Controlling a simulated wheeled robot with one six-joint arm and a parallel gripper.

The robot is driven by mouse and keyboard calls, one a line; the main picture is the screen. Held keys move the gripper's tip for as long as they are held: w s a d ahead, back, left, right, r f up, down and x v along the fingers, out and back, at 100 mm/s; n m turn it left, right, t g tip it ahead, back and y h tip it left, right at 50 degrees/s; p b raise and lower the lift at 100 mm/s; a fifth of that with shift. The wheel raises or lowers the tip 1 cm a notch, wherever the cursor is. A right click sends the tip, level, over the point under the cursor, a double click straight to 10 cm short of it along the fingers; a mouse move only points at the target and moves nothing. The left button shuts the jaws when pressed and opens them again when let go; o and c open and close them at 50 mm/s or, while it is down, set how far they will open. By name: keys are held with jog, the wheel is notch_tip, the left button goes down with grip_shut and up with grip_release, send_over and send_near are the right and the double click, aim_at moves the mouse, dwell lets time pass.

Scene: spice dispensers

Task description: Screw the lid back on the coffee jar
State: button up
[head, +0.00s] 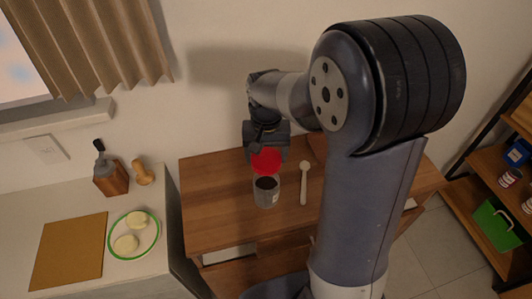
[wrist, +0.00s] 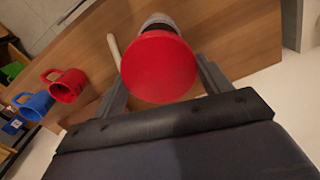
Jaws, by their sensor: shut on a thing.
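The coffee jar (head: 266,193) is a clear container with dark contents, standing upright and open on the wooden table. The red lid (head: 266,161) is held in my gripper (head: 265,150), just above and behind the jar's mouth in the head view. In the wrist view the lid (wrist: 158,67) shows its round top between the two fingers of my gripper (wrist: 163,80), which is shut on it. Part of the jar (wrist: 158,20) shows beyond the lid. The jar's mouth is visible in the head view, so the lid is off it; the exact gap is hard to tell.
A pale spoon (head: 304,183) lies right of the jar on the wooden table (head: 215,215). The wrist view shows a red mug (wrist: 67,86) and a blue mug (wrist: 35,104). A white counter at left holds a cutting board (head: 68,250) and a green-rimmed plate (head: 118,253).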

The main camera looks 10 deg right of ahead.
aim_at(266, 167)
jog(key=shift+f+b, duration=1.8)
jog(key=shift+f, duration=0.8)
jog(key=shift+f+b, duration=0.75)
jog(key=shift+f, duration=0.3)
jog(key=o, duration=0.3)
jog(key=c, duration=0.3)
jog(key=shift+s+d+m, duration=0.1)
jog(key=shift+d+m, duration=0.05)
jog(key=shift+m, duration=4.45)
jog(key=shift+c, duration=0.2)
